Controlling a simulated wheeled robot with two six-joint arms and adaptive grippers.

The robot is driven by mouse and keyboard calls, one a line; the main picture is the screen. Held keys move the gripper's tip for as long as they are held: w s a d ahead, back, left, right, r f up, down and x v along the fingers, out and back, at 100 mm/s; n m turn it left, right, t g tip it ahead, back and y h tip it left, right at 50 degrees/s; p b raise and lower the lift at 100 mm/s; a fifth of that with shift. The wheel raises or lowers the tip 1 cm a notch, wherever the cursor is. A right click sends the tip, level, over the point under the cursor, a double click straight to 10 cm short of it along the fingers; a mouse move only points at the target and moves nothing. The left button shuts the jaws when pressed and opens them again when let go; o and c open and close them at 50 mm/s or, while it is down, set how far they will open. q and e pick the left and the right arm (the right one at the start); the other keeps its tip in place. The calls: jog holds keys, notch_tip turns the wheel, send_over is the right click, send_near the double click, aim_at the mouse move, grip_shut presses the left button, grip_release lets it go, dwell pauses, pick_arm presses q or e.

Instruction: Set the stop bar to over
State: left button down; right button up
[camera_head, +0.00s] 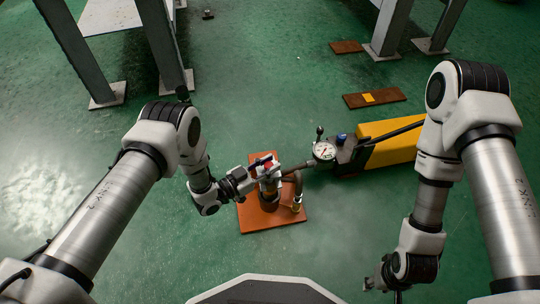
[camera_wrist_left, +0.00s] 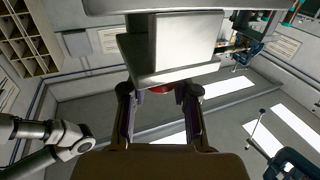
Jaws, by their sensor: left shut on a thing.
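My left gripper (camera_head: 264,166) is over an orange base plate (camera_head: 252,220) on the green floor in the head view. Its fingers close on a small red piece (camera_head: 262,171) at the top of the fixture on that plate. The red piece also shows between the fingers in the left wrist view (camera_wrist_left: 168,87), just under a pale grey block (camera_wrist_left: 185,45). I cannot tell for sure whether the red piece is the stop bar, as the fingers cover much of it. My right gripper (camera_head: 376,284) hangs low at the right, far from the fixture; its fingers are too unclear to judge.
A yellow pump unit (camera_head: 390,148) with a round gauge (camera_head: 325,151) stands right of the plate, and a dark hose or pipe joins near the fixture. Brown plates (camera_head: 374,98) lie behind. Grey steel legs (camera_head: 80,50) stand at the back. The floor left of the plate is clear.

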pick_arm(q)
jog(key=shift+s+d+f, duration=0.15)
jog(key=shift+s, duration=0.15)
jog(key=c, duration=0.9)
grip_release()
jog(key=shift+a, duration=0.2)
jog(key=v, duration=1.1)
jog(key=shift+s+a, duration=0.3)
